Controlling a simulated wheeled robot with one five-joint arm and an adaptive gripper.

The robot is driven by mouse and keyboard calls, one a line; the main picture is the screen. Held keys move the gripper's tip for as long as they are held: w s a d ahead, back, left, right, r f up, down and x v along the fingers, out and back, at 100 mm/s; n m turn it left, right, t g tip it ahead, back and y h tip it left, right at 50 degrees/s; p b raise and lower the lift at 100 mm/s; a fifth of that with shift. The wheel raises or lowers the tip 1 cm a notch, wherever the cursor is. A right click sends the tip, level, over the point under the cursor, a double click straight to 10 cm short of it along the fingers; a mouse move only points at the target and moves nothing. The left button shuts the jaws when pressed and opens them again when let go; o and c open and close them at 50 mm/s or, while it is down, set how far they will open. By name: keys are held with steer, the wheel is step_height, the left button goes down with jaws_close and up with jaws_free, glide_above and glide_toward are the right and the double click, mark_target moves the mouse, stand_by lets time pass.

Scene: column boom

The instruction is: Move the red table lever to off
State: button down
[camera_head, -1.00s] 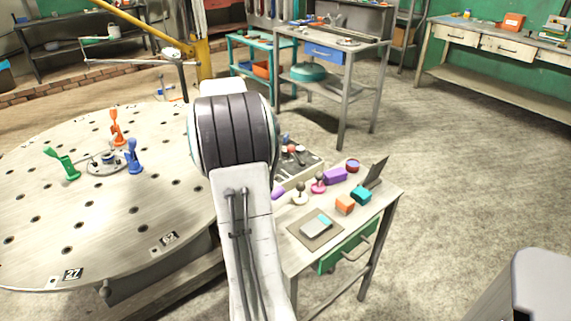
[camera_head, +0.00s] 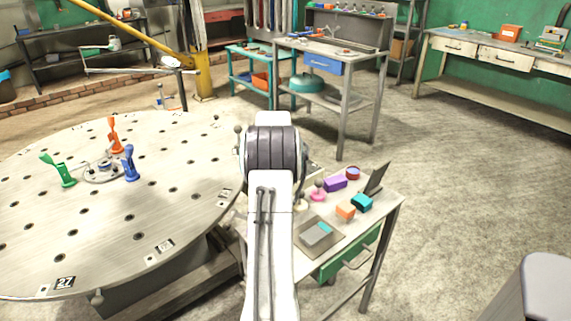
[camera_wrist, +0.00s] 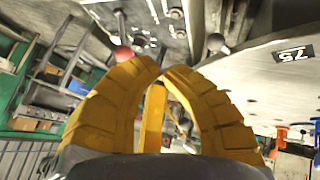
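The red lever's round knob (camera_wrist: 123,53) shows in the wrist view, just left of my fingertips, by a grey panel (camera_wrist: 145,38) with several small knobs. I cannot tell its setting. My gripper (camera_wrist: 161,68) has two yellow ribbed fingers whose tips come together; they look shut and empty, apart from the red knob in the picture. In the head view my arm covers the gripper and the lever; the table (camera_head: 385,215) that bears the controls shows to the right of the arm.
A grey ball knob (camera_wrist: 216,42) is right of my fingertips. The round perforated table (camera_head: 60,235) is close on the arm's left. Open floor (camera_head: 460,200) is farther right.

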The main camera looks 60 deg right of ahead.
steer(key=p+x, duration=0.1)
steer(key=x, duration=0.9)
steer(key=shift+d+r+p, duration=0.1)
steer(key=shift+d+p, duration=0.3)
steer(key=shift+s+d+r+p, duration=0.15)
steer(key=shift+d+p, duration=0.15)
steer(key=shift+d, duration=0.35)
steer(key=shift+s+d+r+p, duration=0.15)
steer(key=shift+d+p, duration=0.15)
steer(key=shift+d, duration=0.4)
steer(key=shift+d+r, duration=0.1)
